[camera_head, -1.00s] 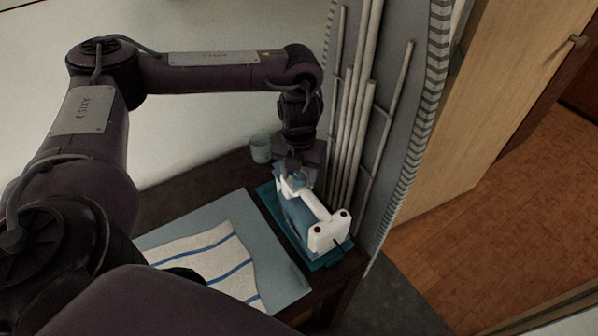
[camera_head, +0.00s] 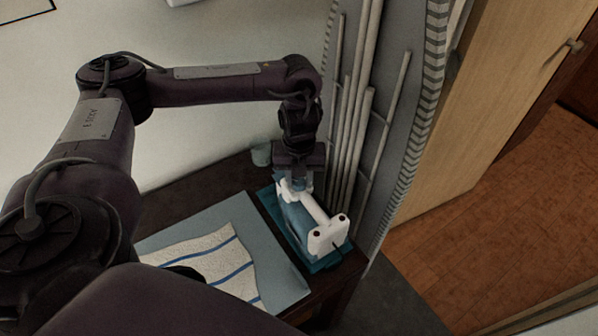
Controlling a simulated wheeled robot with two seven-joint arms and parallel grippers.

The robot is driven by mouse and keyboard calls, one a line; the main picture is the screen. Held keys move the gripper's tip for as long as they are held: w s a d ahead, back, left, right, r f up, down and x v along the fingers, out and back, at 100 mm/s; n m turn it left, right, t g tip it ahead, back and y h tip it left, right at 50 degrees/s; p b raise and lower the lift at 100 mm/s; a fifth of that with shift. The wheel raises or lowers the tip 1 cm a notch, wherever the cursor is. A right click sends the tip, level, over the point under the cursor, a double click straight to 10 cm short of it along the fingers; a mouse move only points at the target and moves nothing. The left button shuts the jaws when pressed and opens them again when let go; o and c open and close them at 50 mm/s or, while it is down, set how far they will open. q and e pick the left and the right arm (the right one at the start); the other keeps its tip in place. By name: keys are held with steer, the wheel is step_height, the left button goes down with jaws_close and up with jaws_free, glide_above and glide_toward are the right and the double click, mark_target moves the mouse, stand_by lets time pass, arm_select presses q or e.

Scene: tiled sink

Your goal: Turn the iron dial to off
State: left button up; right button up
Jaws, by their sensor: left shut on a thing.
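The iron (camera_head: 328,236) is white and blue and stands on a teal rest (camera_head: 268,197) at the right end of the dark table. My left gripper (camera_head: 301,190) is at the far end of the iron, pointing down, shut on a part there. That part is probably the iron dial, but the fingers hide it and its setting cannot be read. My right gripper is not in view.
A blue-grey ironing mat (camera_head: 285,284) with a white, blue-striped cloth (camera_head: 215,262) lies left of the iron. A pale cup (camera_head: 261,155) stands behind it. Pipes (camera_head: 352,130) on a grey panel rise close to the right of my gripper.

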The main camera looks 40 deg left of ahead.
mark_target(301, 181)
arm_select(q)
steer(key=n+p, duration=0.1)
steer(key=n, duration=0.1)
steer(key=n+p, duration=0.1)
steer(key=shift+d+r+n+p, duration=0.1)
steer(key=shift+r+n+p, duration=0.15)
steer(key=shift+n+p, duration=0.1)
steer(key=n+p, duration=0.3)
steer(key=shift+n, duration=0.25)
steer(key=n+p, duration=0.7)
steer(key=shift+w+r, duration=0.1)
steer(key=shift+w, duration=0.05)
steer(key=shift+w+f+n+p, duration=0.1)
steer(key=shift+f+n+p, duration=0.1)
steer(key=shift+n+p, duration=1.75)
steer(key=o, duration=1)
step_height(301, 181, up, 8)
steer(key=shift+f, duration=0.15)
